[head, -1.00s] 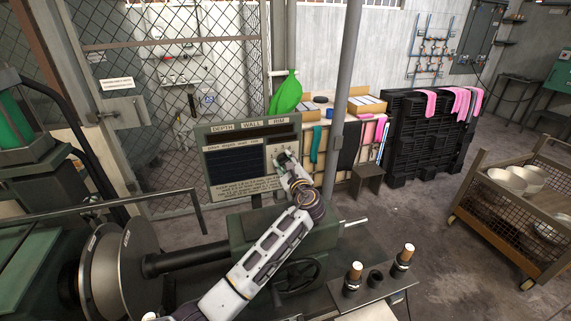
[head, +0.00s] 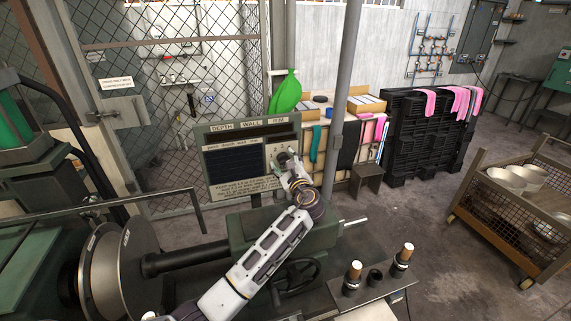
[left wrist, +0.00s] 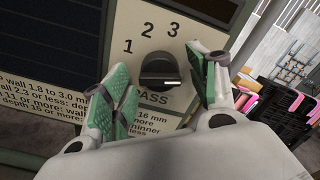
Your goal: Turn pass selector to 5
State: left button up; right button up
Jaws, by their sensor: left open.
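The pass selector (left wrist: 160,72) is a black round knob on a pale plate marked 1, 2, 3 and PASS in the left wrist view. Its light pointer mark faces right and slightly down. Any numbers further round the dial are hidden by my gripper. My left gripper (left wrist: 163,88) is open, with green-padded fingers on either side of the knob; I cannot tell whether they touch it. In the head view my left gripper (head: 286,160) is at the right part of the control panel (head: 224,190) and covers most of the knob. My right gripper is out of view.
The spinning lathe with its metal disc (head: 112,272) and green housing (head: 245,228) stands below the panel. A grey post (head: 342,100) rises right of the panel. A cart with bowls (head: 515,180) stands at far right. Open floor lies between.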

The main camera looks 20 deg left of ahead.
pick_arm(q)
jog(key=v, duration=1.2)
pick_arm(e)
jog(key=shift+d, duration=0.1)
pick_arm(q)
jog(key=shift+f, duration=0.1)
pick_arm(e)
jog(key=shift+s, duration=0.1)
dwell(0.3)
